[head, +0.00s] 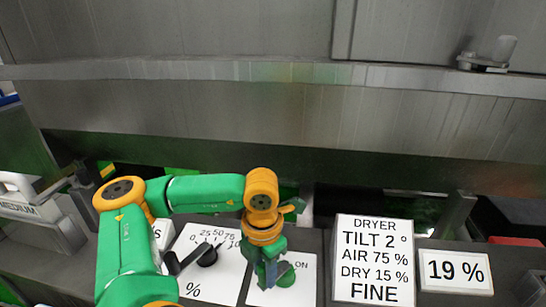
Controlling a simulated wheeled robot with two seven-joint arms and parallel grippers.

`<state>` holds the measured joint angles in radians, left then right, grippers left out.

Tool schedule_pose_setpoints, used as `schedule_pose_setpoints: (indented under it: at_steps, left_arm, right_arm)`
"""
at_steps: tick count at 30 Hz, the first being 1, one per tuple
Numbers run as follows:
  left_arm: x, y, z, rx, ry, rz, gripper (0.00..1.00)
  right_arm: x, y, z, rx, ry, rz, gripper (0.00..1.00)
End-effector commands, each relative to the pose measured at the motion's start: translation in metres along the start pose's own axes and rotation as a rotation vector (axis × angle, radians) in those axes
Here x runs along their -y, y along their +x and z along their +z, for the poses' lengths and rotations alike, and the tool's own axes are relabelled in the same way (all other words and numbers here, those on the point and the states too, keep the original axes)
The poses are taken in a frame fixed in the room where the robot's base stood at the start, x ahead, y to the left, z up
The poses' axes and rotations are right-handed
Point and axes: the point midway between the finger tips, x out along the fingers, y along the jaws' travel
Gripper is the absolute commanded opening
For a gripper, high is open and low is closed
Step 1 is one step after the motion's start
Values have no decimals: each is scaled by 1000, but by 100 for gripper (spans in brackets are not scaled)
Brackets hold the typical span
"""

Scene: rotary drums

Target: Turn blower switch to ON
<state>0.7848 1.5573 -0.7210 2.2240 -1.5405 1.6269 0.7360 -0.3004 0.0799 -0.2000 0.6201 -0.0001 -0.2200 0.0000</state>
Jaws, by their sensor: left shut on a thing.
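The switch panel (303,288) is a white plate with "ON" printed at its upper right. My left gripper (271,281) comes down over this panel and is shut on the switch knob. The gripper hides part of the knob and the panel's upper left, so any other lettering and the knob's exact pointing are hidden. My right gripper is not in view.
Left of the panel is a white dial plate (196,291) marked in percent, with a black lever knob (207,256). To the right stand a "DRYER" card (374,260) and a "19 %" card (456,270). A large grey metal drum (270,110) spans the back.

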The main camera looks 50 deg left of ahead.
Motion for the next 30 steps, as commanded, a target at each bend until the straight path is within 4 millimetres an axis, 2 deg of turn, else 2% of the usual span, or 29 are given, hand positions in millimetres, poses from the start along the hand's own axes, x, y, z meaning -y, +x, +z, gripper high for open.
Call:
schedule_pose_setpoints:
  at_steps: [9, 26, 27, 30]
  left_arm:
    - [-3, 1, -2, 0, 106, 1, 0]
    - [-4, 0, -2, -1, 133, 0, 0]
    - [-4, 0, -2, -1, 132, 0, 39]
    - [-3, 0, -2, -1, 132, 0, 63]
  right_arm:
    - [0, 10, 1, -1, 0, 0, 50]
    - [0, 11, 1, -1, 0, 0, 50]
    - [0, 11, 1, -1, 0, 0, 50]
    - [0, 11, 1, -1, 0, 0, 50]
